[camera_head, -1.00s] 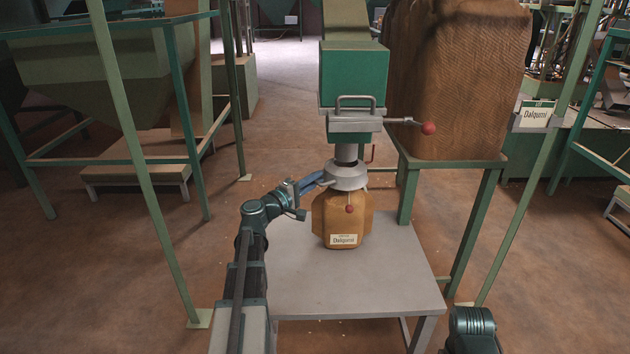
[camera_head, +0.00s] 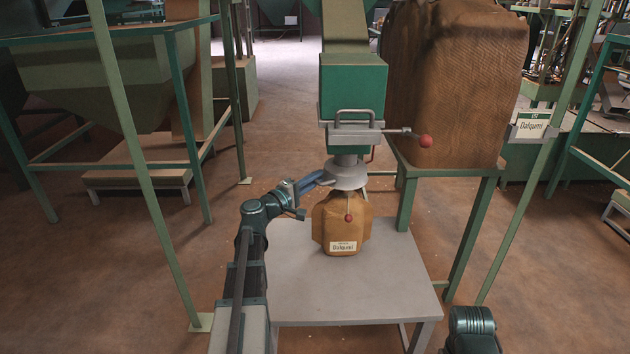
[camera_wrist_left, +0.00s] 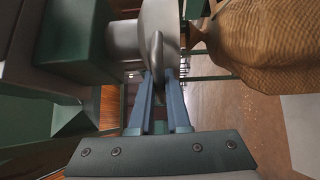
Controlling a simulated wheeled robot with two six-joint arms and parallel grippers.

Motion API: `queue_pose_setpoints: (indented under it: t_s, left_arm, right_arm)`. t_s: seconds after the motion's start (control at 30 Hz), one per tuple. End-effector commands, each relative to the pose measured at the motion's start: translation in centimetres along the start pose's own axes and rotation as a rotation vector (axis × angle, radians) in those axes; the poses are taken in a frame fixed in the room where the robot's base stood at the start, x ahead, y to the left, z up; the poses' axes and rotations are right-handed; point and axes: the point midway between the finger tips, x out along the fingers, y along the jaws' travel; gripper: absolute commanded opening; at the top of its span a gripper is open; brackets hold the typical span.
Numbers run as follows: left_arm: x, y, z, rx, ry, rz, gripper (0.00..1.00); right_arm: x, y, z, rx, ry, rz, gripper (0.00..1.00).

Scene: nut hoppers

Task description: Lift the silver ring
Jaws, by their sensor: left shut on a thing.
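The silver ring (camera_head: 347,177) sits around the spout's lower end, just above the brown sack (camera_head: 342,222) labelled Dalqumi. My left gripper (camera_head: 325,179) reaches in from the left and is shut on the ring's handle. In the left wrist view, the blue fingers of the left gripper (camera_wrist_left: 163,85) close on the thin handle of the ring (camera_wrist_left: 158,22). The sack (camera_wrist_left: 270,45) shows there at the upper right. Its top under the ring is partly hidden. My right gripper is out of view.
A green hopper box (camera_head: 353,88) with a red-knobbed lever (camera_head: 425,141) hangs right above the ring. The sack stands on a grey table (camera_head: 340,290). A big brown sack (camera_head: 455,80) on a green stand is behind right. Green posts stand on both sides.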

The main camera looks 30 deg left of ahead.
Motion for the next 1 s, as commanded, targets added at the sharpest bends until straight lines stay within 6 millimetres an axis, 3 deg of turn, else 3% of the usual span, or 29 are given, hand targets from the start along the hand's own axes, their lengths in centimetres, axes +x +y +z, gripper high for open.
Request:
queue_pose_setpoints:
  t_s: [0.03, 0.2, 0.6, 0.63, 0.77, 1.0]
  left_arm:
    - [0.1, 1.8, -0.1, -0.002, 0.001, 0.002, 0.0]
    - [0.2, 4.2, 0.0, -0.002, 0.002, 0.002, 0.0]
    - [0.2, 4.5, -0.1, -0.005, 0.003, 0.006, 0.0]
    - [0.2, 4.5, -0.1, -0.005, 0.003, 0.006, 0.18]
    - [0.2, 4.5, -0.1, -0.004, 0.003, 0.004, 0.42]
    - [0.2, 4.4, 0.0, -0.002, 0.001, 0.002, 0.45]
  right_arm:
    - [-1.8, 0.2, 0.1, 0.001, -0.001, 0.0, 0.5]
    - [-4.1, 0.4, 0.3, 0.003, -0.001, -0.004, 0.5]
    - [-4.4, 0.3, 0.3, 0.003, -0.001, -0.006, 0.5]
    - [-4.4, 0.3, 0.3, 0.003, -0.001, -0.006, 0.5]
    - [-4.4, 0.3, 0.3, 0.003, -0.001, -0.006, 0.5]
    - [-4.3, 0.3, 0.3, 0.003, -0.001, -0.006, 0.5]
